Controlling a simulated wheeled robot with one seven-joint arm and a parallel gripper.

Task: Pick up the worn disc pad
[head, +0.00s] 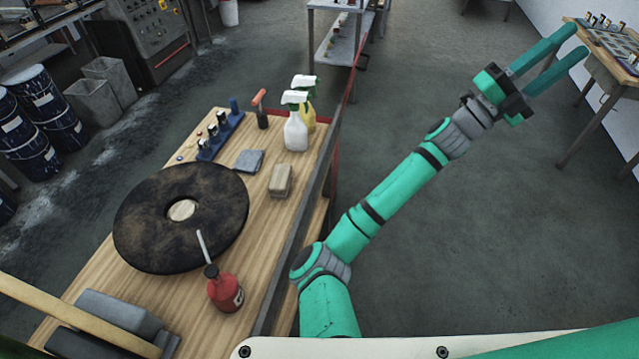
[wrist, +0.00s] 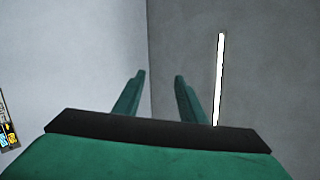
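The worn disc pad (head: 160,221) is a large, dark, stained round pad with a hole in its middle. It lies flat on the wooden bench (head: 262,208) at the left in the head view. My gripper (head: 580,42) is raised at the upper right of the head view, far from the pad and over the floor side. Its two green fingers stand apart with nothing between them. In the wrist view the fingers (wrist: 158,76) also show apart and empty, facing grey walls. The pad is not in the wrist view.
Around the pad stand a red bottle (head: 225,291), a sanding block (head: 280,180), a grey cloth (head: 249,160), a blue rack (head: 221,137) and spray bottles (head: 296,130). Grey blocks (head: 118,312) lie at the front left. A second table (head: 607,65) is at the far right.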

